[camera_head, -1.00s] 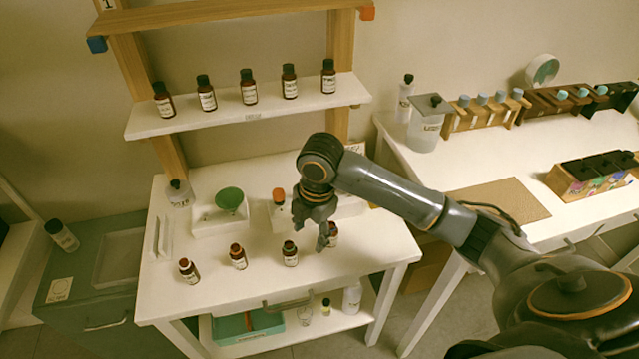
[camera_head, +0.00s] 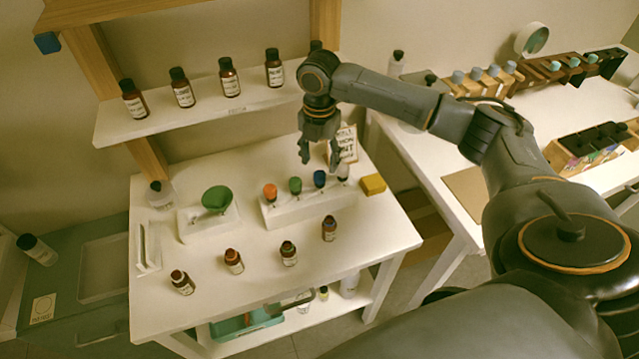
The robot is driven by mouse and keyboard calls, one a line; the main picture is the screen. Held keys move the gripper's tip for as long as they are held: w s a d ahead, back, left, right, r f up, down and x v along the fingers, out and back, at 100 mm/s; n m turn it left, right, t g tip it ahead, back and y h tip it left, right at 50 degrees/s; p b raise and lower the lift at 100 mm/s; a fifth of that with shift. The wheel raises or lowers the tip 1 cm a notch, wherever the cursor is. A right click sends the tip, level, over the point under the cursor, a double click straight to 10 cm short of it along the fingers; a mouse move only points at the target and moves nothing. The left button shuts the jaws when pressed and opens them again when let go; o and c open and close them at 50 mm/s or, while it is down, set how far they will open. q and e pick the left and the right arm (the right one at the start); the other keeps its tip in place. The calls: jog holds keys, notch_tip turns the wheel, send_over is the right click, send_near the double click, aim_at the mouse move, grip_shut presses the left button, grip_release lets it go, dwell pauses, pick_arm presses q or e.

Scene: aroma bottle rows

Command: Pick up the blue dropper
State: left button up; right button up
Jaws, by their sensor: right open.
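The blue dropper (camera_head: 320,179) stands upright in a white rack (camera_head: 290,212) on the white table. An orange dropper (camera_head: 270,192) and a green dropper (camera_head: 295,186) stand to its left, and a pale one (camera_head: 343,172) to its right. Only the caps show above the rack. My right gripper (camera_head: 320,161) points down with its fingers apart, and appears just above or behind the blue cap. The exact gap between them cannot be told. The gripper is empty. My left gripper is out of view.
Several brown bottles stand in a front row, including one (camera_head: 329,229) before the rack. A green funnel (camera_head: 217,198) is at the left, a yellow block (camera_head: 373,184) at the right. A sign (camera_head: 346,145) stands behind the gripper. A shelf (camera_head: 165,122) with bottles is above.

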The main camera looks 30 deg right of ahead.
aim_at(320, 174)
jog(key=shift+s+f, duration=0.1)
jog(key=shift+f, duration=0.5)
notch_tip(320, 174, down, 4)
jog(key=shift+r+p, duration=0.15)
jog(key=shift+p, duration=0.6)
jog(key=shift+f, duration=0.3)
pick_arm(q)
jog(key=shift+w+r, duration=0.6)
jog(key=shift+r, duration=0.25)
pick_arm(e)
jog(key=c, duration=0.7)
